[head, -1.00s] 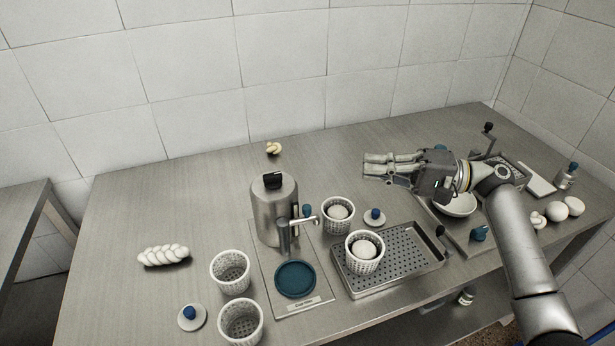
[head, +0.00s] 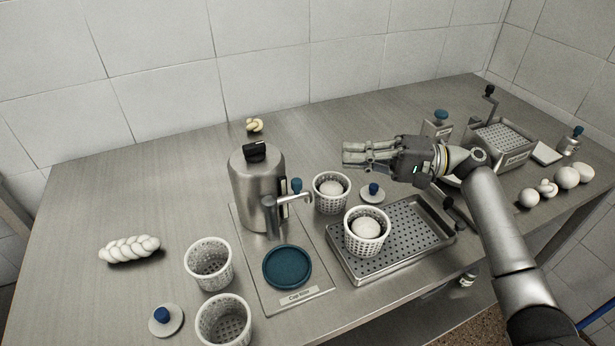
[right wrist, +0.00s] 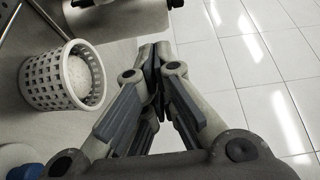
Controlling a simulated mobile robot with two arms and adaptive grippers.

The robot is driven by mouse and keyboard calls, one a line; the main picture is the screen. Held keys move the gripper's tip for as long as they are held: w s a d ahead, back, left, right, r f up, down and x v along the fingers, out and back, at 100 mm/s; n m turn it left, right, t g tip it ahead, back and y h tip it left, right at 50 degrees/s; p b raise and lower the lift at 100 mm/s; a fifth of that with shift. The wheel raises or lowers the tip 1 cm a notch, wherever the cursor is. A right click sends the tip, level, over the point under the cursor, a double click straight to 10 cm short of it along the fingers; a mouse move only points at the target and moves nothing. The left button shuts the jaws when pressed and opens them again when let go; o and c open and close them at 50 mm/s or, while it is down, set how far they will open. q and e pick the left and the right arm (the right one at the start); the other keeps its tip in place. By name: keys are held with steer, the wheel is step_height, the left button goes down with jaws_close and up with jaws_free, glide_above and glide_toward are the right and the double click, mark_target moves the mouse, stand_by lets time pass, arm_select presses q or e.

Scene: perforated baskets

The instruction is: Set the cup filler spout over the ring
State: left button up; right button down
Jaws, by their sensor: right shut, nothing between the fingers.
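The cup filler (head: 258,182) is a steel cylinder with a black top handle, standing at the back of a labelled plate. Its spout (head: 290,198) sticks out to the right from a short post, and its tip is off to the back right of the ring. The ring (head: 287,267) is a dark blue round pad on the plate, with nothing on it. My right gripper (head: 346,156) is shut and empty, above the counter to the right of the filler and apart from it. Its closed fingers also show in the right wrist view (right wrist: 157,60). My left gripper is not in view.
Perforated baskets with white balls stand behind the tray (head: 425,245) and on it; the rear basket (head: 331,206) is near the spout. Two empty baskets (head: 209,281) stand left of the plate. A braided loaf (head: 130,249) lies at left. The counter behind the filler is mostly clear.

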mark_target(288, 197)
steer(key=shift+f, duration=0.2)
steer(key=shift+a, duration=0.2)
steer(key=s+a+p, duration=0.3)
steer(key=a+p, duration=0.1)
steer(key=a, duration=0.4)
steer(key=shift+a, duration=0.35)
stand_by(0.5)
